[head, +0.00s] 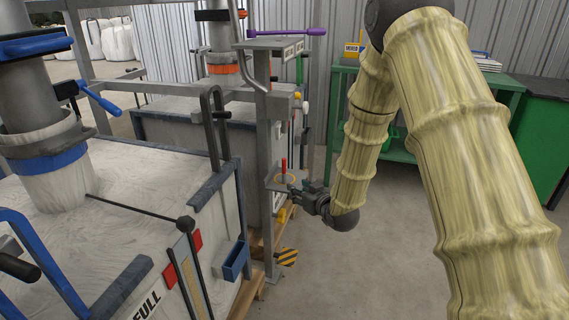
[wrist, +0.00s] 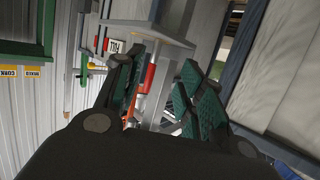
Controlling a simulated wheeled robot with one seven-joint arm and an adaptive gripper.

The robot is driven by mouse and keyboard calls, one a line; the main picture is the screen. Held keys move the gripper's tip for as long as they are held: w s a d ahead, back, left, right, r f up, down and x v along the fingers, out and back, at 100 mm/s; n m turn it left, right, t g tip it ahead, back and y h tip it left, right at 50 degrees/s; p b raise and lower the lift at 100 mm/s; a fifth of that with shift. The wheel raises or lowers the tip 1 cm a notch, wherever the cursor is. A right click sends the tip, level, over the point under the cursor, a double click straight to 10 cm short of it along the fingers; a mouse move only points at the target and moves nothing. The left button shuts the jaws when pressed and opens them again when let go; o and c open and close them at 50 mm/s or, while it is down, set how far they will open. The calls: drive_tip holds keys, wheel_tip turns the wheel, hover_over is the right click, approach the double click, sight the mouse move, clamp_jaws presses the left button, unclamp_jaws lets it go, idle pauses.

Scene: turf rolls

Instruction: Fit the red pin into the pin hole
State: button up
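The red pin (head: 284,165) stands upright at a small grey bracket plate (head: 272,182) on the metal post in the head view. A yellowish ring shows around its lower part. My gripper (head: 297,192) is just right of and slightly below the pin, pointing left toward the post. In the wrist view a red piece, apparently the pin (wrist: 148,78), appears between my two dark green-padded fingers (wrist: 158,92), nearer the left one. The fingers are spread, with a gap to the right one. I cannot make out the pin hole.
The post carries a purple-handled lever (head: 290,32) above. A white bulk bag frame (head: 120,220) with a blue box (head: 235,262) stands at left. A yellow-black striped pedal (head: 287,257) is low by the post. A green bench (head: 400,150) stands behind; floor at right is clear.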

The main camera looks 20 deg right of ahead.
drive_tip(key=t, duration=0.1)
approach(285, 166)
drive_tip(key=x, duration=0.4)
drive_tip(key=shift+w+d+r, duration=0.15)
drive_tip(key=shift+w, duration=0.05)
drive_tip(key=shift+w+b, duration=0.3)
drive_tip(key=shift+w, duration=0.25)
drive_tip(key=x, duration=0.1)
drive_tip(key=b+x, duration=0.1)
drive_tip(key=x, duration=0.2)
drive_tip(key=shift+a+f, duration=0.25)
drive_tip(key=shift+f, duration=0.1)
drive_tip(key=shift+w+a+b, duration=0.1)
drive_tip(key=shift+w+b, duration=0.2)
drive_tip(key=shift+w, duration=0.3)
drive_tip(key=shift+c, duration=0.3)
clamp_jaws()
